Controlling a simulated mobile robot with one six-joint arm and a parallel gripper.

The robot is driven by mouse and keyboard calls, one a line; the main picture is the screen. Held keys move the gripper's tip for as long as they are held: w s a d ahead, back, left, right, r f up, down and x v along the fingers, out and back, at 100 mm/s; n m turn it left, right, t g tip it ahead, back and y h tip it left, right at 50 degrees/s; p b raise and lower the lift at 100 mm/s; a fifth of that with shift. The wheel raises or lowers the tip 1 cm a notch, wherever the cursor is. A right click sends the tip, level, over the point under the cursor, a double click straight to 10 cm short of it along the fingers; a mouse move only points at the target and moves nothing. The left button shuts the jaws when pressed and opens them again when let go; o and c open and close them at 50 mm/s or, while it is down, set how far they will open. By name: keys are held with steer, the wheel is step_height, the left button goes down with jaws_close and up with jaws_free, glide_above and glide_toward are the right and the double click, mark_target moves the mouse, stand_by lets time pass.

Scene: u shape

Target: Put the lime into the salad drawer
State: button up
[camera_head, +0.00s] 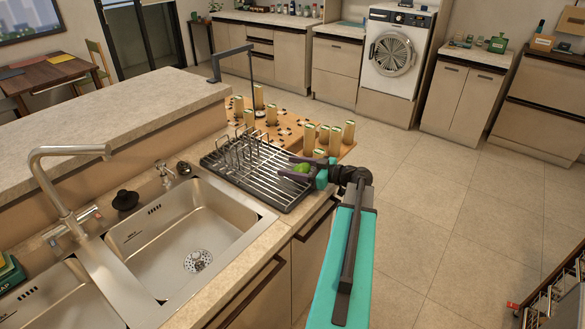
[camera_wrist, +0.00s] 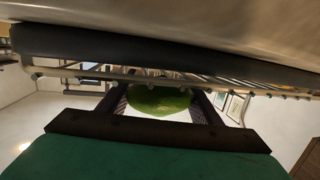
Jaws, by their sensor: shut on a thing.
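The lime (camera_head: 302,168) is a small green fruit held over the right edge of the black dish rack. My gripper (camera_head: 297,166) is shut on it, with a dark finger on each side. Whether the lime touches the rack I cannot tell. I cannot make out a salad drawer in either view.
The dish rack (camera_head: 257,172) stands on the counter beside the steel sink (camera_head: 185,235). Several pale upright cylinders (camera_head: 348,132) stand on a wooden surface behind it. Open floor (camera_head: 450,220) lies to the right. A dark rack-like unit with coloured items (camera_head: 555,300) is at the lower right.

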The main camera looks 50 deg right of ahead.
mark_target(308, 169)
steer(key=o, duration=1.1)
steer(key=shift+r+p, duration=0.2)
steer(key=shift+p, duration=0.25)
steer(key=b+v, duration=0.4)
steer(key=v, duration=0.8)
steer(key=shift+f+b, duration=0.15)
steer(key=shift+b, duration=0.2)
